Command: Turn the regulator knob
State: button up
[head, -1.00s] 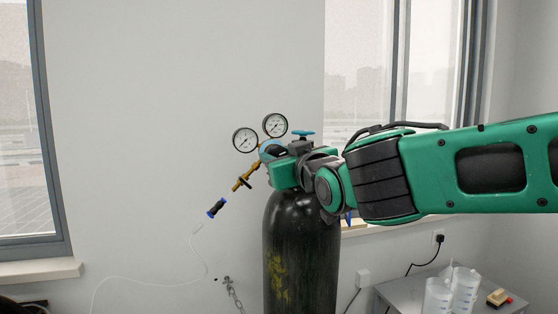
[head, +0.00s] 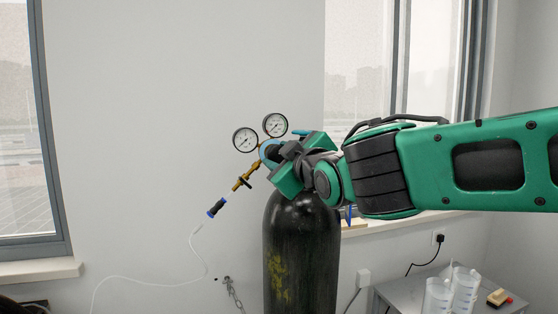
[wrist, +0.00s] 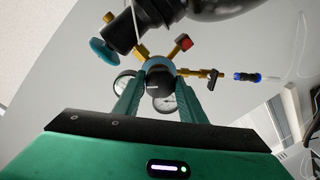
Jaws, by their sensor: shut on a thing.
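The regulator (head: 266,146) is a light blue and brass unit with two round gauges, mounted by the top of a black gas cylinder (head: 302,250). Its dark regulator knob (wrist: 157,84) sits between the fingers of my gripper (wrist: 160,92) in the wrist view. My gripper (head: 276,158) is shut on the knob, and its tilted body hides most of the knob in the head view. The two gauges (head: 245,140) stand upright behind the knob. The teal cylinder valve handle (wrist: 103,51) shows at the left in the wrist view and is largely hidden in the head view.
A brass outlet (head: 243,180) with a black and blue fitting (head: 216,207) slopes down left to a thin clear hose. A chain (head: 233,293) hangs on the wall. A grey table (head: 400,292) with plastic beakers (head: 437,297) stands at the lower right.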

jog(key=shift+n, duration=3.2)
jog(key=shift+f, duration=0.1)
jog(key=o, duration=1)
jog(key=v, duration=1)
jog(key=shift+s, duration=0.4)
